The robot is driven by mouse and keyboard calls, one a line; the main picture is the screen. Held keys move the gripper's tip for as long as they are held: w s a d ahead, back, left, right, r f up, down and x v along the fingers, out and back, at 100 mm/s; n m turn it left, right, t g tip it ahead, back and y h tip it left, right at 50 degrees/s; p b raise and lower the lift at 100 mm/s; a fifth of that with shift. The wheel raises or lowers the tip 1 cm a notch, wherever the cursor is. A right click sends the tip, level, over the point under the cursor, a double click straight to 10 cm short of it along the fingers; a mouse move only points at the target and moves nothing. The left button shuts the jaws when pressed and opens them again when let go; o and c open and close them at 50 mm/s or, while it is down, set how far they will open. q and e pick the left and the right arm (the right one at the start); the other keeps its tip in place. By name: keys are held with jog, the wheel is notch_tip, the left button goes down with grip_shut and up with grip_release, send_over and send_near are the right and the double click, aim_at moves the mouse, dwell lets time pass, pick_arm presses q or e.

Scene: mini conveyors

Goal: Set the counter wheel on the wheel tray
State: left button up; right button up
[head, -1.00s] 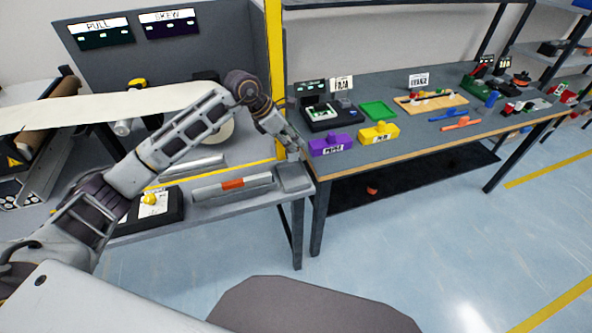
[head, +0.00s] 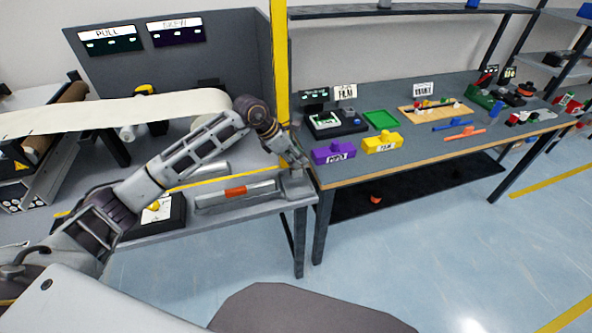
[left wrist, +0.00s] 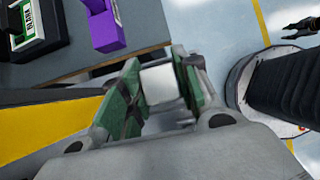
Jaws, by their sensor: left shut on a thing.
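My left gripper (head: 297,168) is over the grey wheel tray (head: 298,188) at the right front corner of the left bench. In the left wrist view, the green-padded fingers (left wrist: 158,88) are shut on a pale, whitish piece, the counter wheel (left wrist: 160,84). Only its pale face shows; the fingers cover its sides. In the head view the wheel is too small and hidden to make out. I cannot tell whether it touches the tray. A dark shape like my right gripper (left wrist: 300,28) shows at the top right of the left wrist view; its jaws are unclear.
A yellow post (head: 280,75) stands close behind the left gripper. A grey rail with an orange block (head: 236,191) lies left of the tray. Purple (head: 334,153) and yellow (head: 382,143) boxes sit on the right bench. The floor in front is clear.

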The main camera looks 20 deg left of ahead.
pick_arm(q)
jog(key=shift+f, duration=0.85)
pick_arm(e)
jog(key=shift+a, duration=0.9)
jog(key=shift+s+d, duration=0.1)
